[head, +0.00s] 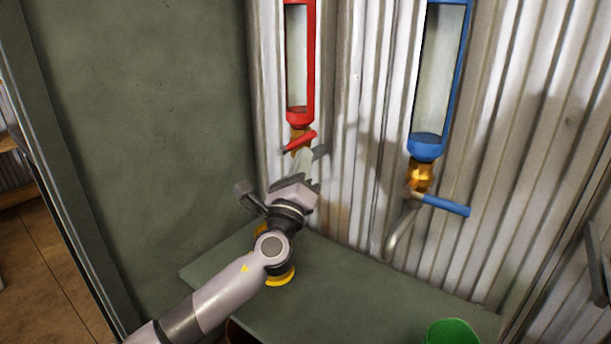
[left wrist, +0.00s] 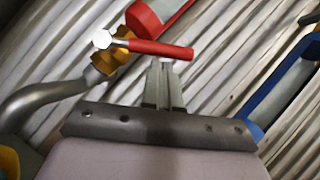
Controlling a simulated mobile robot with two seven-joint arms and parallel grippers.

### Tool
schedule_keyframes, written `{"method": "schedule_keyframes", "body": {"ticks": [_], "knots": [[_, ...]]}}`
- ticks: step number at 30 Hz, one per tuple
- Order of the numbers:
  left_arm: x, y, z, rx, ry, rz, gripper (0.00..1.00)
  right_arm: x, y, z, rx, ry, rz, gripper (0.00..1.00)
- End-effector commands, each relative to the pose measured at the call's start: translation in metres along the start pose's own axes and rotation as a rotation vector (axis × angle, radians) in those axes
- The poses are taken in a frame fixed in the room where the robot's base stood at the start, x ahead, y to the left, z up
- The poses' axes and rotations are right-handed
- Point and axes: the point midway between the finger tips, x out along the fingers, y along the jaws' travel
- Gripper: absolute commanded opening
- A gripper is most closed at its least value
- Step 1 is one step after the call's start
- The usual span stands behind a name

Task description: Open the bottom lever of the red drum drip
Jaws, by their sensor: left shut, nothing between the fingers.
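The red drum drip (head: 298,115) is a red-framed clear tube on the corrugated wall, with a brass valve at its lower end. Its bottom red lever (head: 300,141) sticks out sideways at the valve. In the left wrist view the red lever (left wrist: 160,48) lies across the picture, just beyond the fingertips. My left gripper (head: 306,157) is shut and empty, with its tips just below the lever. Whether the tips touch the lever I cannot tell. The left gripper also shows in the left wrist view (left wrist: 161,70). My right gripper is not in view.
A blue drum drip (head: 425,148) with a blue lever (head: 446,206) and a curved metal spout (head: 400,232) hangs to the right. A green shelf (head: 370,290) lies below, with a green round object (head: 452,332) near its front edge. A dark green panel stands at the left.

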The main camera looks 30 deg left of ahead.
Motion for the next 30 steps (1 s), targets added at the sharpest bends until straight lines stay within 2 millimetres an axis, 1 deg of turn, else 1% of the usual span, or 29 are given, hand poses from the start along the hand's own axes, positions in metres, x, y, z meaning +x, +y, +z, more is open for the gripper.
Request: {"method": "schedule_keyframes", "body": {"ticks": [3, 8, 14, 20, 30], "knots": [[0.003, 0.000, 0.003, 0.000, 0.001, 0.000, 0.00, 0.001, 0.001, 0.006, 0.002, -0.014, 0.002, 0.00], [0.003, 0.000, 0.003, 0.000, 0.001, 0.000, 0.00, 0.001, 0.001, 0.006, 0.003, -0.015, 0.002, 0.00], [0.003, 0.000, 0.004, -0.002, 0.000, 0.001, 0.00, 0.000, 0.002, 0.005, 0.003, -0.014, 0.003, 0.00], [0.005, -0.003, 0.007, -0.035, 0.000, 0.024, 0.00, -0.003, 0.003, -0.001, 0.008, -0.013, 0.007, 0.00], [0.007, -0.004, 0.010, -0.078, -0.001, 0.052, 0.00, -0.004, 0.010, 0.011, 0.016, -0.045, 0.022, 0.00]]}}
